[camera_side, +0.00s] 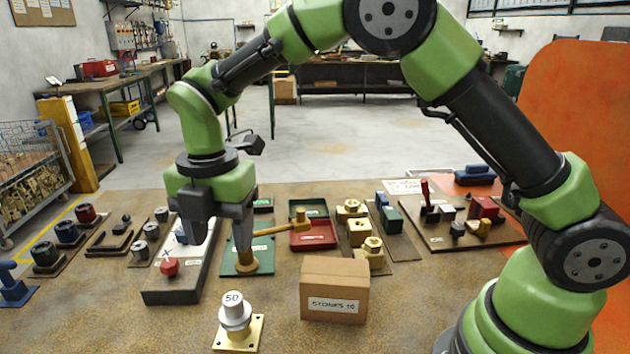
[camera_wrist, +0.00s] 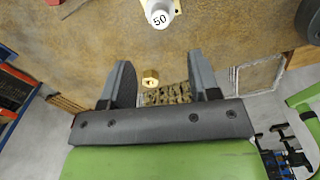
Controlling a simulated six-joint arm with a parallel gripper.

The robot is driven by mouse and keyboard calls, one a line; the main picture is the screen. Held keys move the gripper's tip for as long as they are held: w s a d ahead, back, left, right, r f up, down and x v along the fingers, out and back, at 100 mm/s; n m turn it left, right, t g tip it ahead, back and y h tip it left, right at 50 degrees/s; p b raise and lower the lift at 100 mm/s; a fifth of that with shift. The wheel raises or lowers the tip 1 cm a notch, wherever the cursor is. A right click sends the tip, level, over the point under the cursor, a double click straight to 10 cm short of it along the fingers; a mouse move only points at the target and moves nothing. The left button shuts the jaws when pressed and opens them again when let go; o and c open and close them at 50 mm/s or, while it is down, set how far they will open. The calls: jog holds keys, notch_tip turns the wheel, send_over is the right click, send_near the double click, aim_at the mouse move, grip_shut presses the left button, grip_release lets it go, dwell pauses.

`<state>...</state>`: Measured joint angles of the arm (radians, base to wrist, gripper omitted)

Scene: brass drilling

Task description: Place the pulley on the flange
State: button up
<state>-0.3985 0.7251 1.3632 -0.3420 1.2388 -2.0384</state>
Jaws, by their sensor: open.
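A pale, stepped round piece marked "50" (camera_side: 235,308), which looks like the pulley, stands upright on a square brass flange plate (camera_side: 239,333) at the front of the table. The marked top also shows at the upper edge of the wrist view (camera_wrist: 159,17), beyond my fingertips. My gripper (camera_side: 222,238) points down behind and above it, over the table. In the wrist view its two fingers (camera_wrist: 157,72) are spread apart with nothing held. A small brass piece (camera_wrist: 150,78) appears in the gap between them. How firmly the pulley is seated cannot be told.
A cardboard box (camera_side: 334,290) stands right of the flange. A green mat (camera_side: 262,250), a mallet (camera_side: 285,226) and several brass parts (camera_side: 358,231) lie behind.

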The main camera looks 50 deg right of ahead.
jog(key=s+d+r+m+t+y, duration=0.1)
jog(key=s+d+r+m+t, duration=0.1)
jog(key=s+d+r+m, duration=0.55)
jog(key=s+d+r+m+t+y, duration=0.15)
jog(key=s+r+m, duration=0.4)
jog(key=m, duration=0.55)
jog(key=s+d+m+t, duration=0.3)
jog(key=s+m, duration=0.4)
jog(key=m, duration=0.2)
jog(key=shift+s+m+t, duration=0.2)
jog(key=shift+m+t, duration=0.15)
